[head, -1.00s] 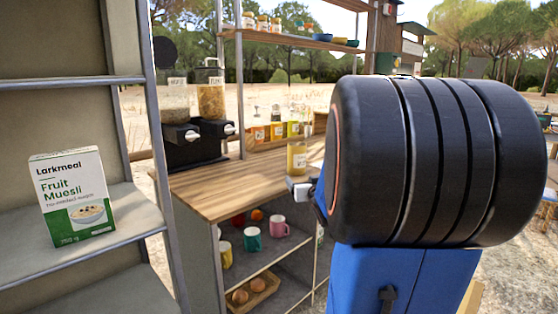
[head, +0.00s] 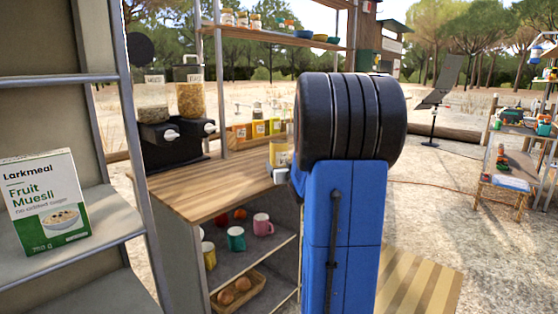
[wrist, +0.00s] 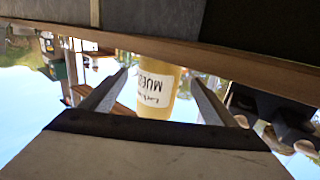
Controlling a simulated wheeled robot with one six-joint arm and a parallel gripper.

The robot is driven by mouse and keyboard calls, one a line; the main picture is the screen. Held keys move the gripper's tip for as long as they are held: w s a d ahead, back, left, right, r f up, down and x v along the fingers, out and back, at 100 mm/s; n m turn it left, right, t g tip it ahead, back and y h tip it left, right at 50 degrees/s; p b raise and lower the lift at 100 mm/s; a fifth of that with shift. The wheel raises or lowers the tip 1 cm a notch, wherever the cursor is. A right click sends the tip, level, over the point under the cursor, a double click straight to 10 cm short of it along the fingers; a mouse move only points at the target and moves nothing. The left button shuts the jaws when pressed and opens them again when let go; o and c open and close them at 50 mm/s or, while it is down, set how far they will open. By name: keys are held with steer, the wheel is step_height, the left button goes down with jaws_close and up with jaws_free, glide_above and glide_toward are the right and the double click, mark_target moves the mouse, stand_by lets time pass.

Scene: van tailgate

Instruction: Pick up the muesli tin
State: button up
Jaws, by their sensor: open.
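The muesli tin (head: 279,156) is yellowish with a white label and stands on the wooden counter near its right end, partly hidden by my arm. In the wrist view the tin (wrist: 158,88) appears upside down, with "MUE" readable on its label. My gripper (wrist: 160,76) is open, with one finger on each side of the tin in the picture. I see no finger touching it, and I cannot tell how deep it sits between them. In the head view only a small part of my gripper (head: 281,174) shows beside the tin.
A Fruit Muesli box (head: 45,203) stands on a shelf at the left. Two cereal dispensers (head: 172,118) and a row of jars (head: 258,127) stand at the counter's back. Mugs (head: 236,239) are on a shelf below the wooden counter (head: 200,190). Open sandy ground lies right.

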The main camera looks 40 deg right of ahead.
mark_target(279, 159)
steer(key=shift+r+x, duration=0.2)
steer(key=shift+x, duration=1.3)
steer(key=shift+r+x, duration=0.2)
steer(key=shift+x, duration=1.35)
steer(key=c, duration=1.3)
steer(key=shift+r, duration=0.15)
